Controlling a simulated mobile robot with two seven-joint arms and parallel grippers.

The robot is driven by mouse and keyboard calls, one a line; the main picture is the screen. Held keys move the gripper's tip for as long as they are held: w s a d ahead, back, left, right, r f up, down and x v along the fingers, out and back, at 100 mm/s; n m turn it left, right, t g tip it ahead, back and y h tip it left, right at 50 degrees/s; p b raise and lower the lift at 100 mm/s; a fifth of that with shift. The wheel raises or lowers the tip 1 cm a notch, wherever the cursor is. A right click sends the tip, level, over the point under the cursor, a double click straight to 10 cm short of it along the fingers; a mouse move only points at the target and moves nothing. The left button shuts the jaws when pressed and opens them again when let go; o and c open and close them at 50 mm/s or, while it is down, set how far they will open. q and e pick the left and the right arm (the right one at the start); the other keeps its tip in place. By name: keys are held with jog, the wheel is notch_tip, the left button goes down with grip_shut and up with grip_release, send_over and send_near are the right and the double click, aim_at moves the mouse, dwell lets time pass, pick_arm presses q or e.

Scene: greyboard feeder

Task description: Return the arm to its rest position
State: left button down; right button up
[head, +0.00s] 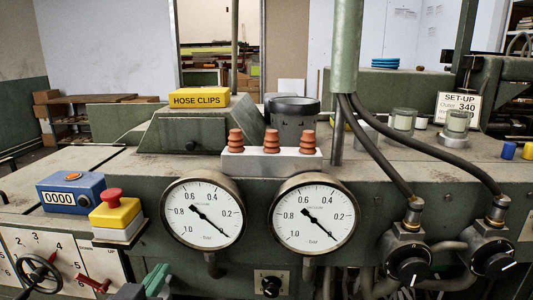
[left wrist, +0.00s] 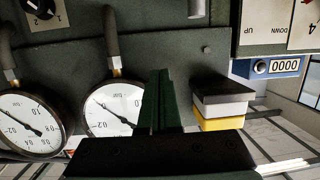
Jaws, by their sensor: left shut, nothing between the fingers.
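My left gripper (head: 155,280) shows at the bottom edge of the head view, low in front of the machine, left of centre. Its green fingers are shut with nothing between them. In the left wrist view the closed fingers (left wrist: 160,100) point up the picture, between a gauge and the yellow-and-grey stop button box. That view is upside down. The gripper appears apart from the machine's front. The rest of my left arm is cut off by the frame. My right gripper is in neither view.
Two pressure gauges (head: 202,213) (head: 312,214) stand on the machine's front. Left of them are the emergency stop box (head: 117,212), the blue counter (head: 70,194) and a handwheel (head: 38,272). Black regulator knobs (head: 407,262) and hoses are at right. Rust-coloured suction cups (head: 271,141) stand on a grey block.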

pick_arm(q)
jog(key=s+a+f+m+g, duration=0.15)
jog(key=s+f+g, duration=1.05)
jog(key=s+f, duration=1.25)
jog(key=w+d+f+t+h+p, duration=0.2)
jog(key=w+d+f+t+p, duration=0.2)
jog(key=p, duration=0.4)
jog(key=shift+w+d+m+t+h+p, duration=0.35)
jog(key=shift+w+m+t, duration=0.1)
jog(key=shift+w+t, duration=0.6)
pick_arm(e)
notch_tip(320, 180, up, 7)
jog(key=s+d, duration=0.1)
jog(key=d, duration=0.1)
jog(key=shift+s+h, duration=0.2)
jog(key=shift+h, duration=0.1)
pick_arm(q)
jog(key=shift+w, duration=0.15)
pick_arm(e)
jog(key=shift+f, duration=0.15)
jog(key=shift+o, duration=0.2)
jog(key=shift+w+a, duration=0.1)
